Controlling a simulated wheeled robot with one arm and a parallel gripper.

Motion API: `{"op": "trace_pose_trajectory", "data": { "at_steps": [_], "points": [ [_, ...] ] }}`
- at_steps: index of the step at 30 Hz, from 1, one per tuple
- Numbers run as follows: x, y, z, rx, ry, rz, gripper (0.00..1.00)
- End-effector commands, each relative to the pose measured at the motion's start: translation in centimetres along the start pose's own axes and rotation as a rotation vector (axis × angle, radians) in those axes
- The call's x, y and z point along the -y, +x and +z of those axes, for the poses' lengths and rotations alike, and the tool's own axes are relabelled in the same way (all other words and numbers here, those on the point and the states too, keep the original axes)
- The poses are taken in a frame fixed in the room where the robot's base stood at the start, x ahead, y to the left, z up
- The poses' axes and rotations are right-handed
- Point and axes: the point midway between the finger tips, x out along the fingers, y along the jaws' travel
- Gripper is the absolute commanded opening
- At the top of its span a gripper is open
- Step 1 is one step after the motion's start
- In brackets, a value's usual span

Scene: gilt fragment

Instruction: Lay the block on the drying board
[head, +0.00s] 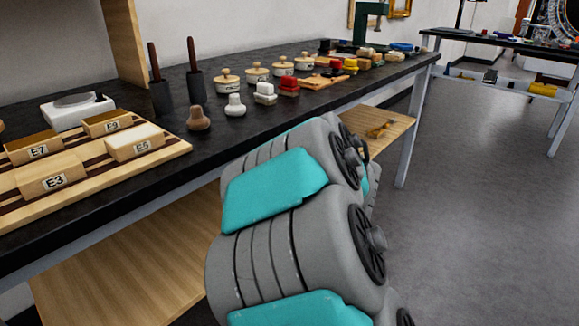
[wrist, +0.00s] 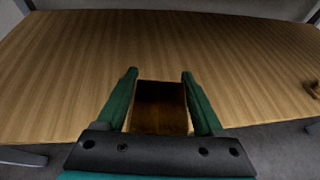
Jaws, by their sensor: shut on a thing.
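My gripper (wrist: 159,78) shows in the wrist view with its green fingers on either side of a dark brown block (wrist: 160,108), shut on it. The block is held over a lower wooden shelf (wrist: 70,70); its height above it is unclear. In the head view my arm hides the gripper and block. A striped light and dark wooden board (head: 85,198), likely the drying board, lies on the black bench at left. On it sit wooden blocks labelled E7 (head: 33,147), E9 (head: 108,122), E3 (head: 53,181) and E5 (head: 134,145).
Behind the board is a white device (head: 78,110). Dark holders with upright handles (head: 195,85) and several knobbed stamps and pots stand along the black bench (head: 150,178). The lower shelf (head: 130,260) lies under it. The grey floor (head: 470,220) at right is clear.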

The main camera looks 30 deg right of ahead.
Motion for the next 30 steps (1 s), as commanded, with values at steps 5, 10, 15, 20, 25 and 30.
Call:
{"op": "trace_pose_trajectory", "data": {
  "at_steps": [5,10,15,20,25,30],
  "points": [
    [-3.2,4.2,-3.4,-0.008,-0.09,0.218,0.13],
    [-6.0,7.4,-5.6,-0.003,-0.161,0.393,0.13],
    [-7.6,9.5,-6.9,0.0,-0.209,0.501,0.13],
    [-8.8,10.8,-8.0,0.002,-0.236,0.572,0.13],
    [-9.4,11.7,-8.6,0.0,-0.258,0.618,0.13],
    [-10.2,12.3,-8.7,0.004,-0.272,0.654,0.13]
  ]
}}
